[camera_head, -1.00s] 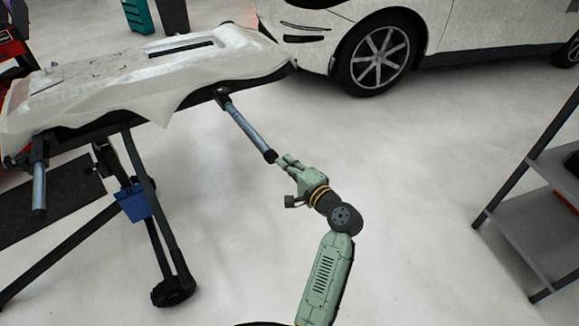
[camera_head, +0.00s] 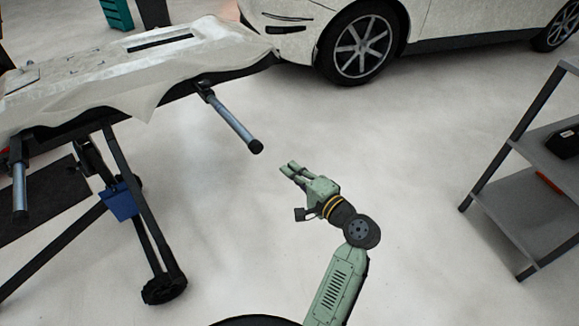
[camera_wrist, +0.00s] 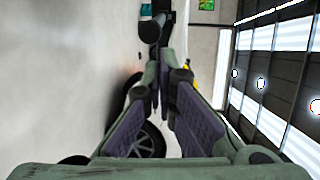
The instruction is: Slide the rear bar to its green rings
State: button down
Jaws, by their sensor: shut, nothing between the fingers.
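A metal bar with a black end cap (camera_head: 232,122) sticks out from the right part of the stand, under the covered panel. A second metal bar (camera_head: 19,188) sticks out at the left. I cannot tell for certain which is the rear bar, and I can make out no green rings. My gripper (camera_head: 288,169) is right of and below the right bar's end cap, apart from it, shut and empty. In the wrist view the fingertips (camera_wrist: 160,66) come together below a bar's dark end (camera_wrist: 151,30).
A wrapped panel (camera_head: 120,65) lies on the stand with black legs (camera_head: 150,220) and a blue box (camera_head: 121,200). A white car (camera_head: 465,20) stands behind. A grey shelf (camera_head: 530,205) stands at the right. The floor between is clear.

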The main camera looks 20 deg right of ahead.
aim_at(260, 144)
jog(key=p+x, duration=0.2)
jog(key=x, duration=0.9)
jog(key=shift+a+r+p, duration=0.1)
jog(key=shift+p, duration=0.3)
jog(key=shift+w+a, duration=0.15)
jog(key=shift+w, duration=0.3)
jog(key=shift+w+a, duration=0.2)
jog(key=shift+w, duration=0.4)
jog(key=shift+s, duration=0.1)
